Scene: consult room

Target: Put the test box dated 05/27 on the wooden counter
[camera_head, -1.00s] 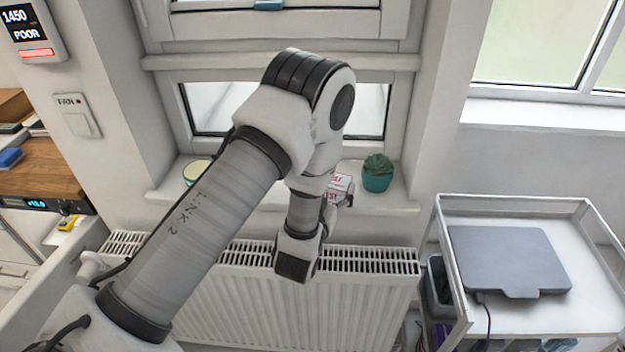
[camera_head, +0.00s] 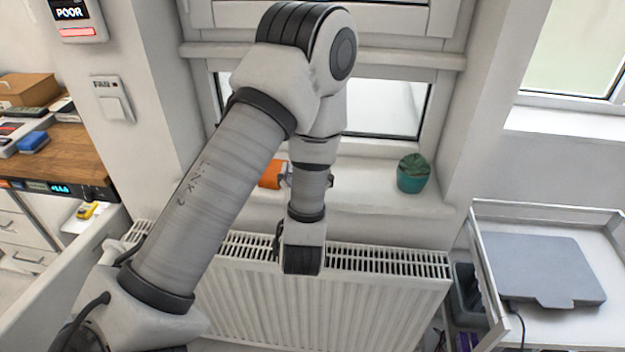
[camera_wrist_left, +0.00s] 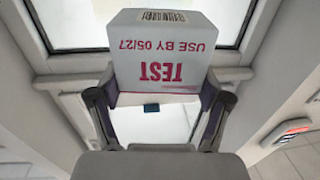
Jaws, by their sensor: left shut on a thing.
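The white test box (camera_wrist_left: 160,48) fills the top of the left wrist view. Its red print, upside down there, reads TEST and USE BY 05/27. My left gripper (camera_wrist_left: 158,92) is shut on it, one finger at each side. In the head view my left arm reaches over the radiator toward the window sill and hides most of the gripper. An orange patch (camera_head: 270,175) shows beside the wrist; I cannot tell whether it belongs to the box. The wooden counter (camera_head: 72,162) is at the left edge of the head view. My right gripper is out of view.
A white radiator (camera_head: 320,305) is below. A trolley (camera_head: 590,325) with a grey flat device is at right. A cardboard box (camera_head: 27,89) and a blue item (camera_head: 33,141) occupy the counter's back; its front is barer.

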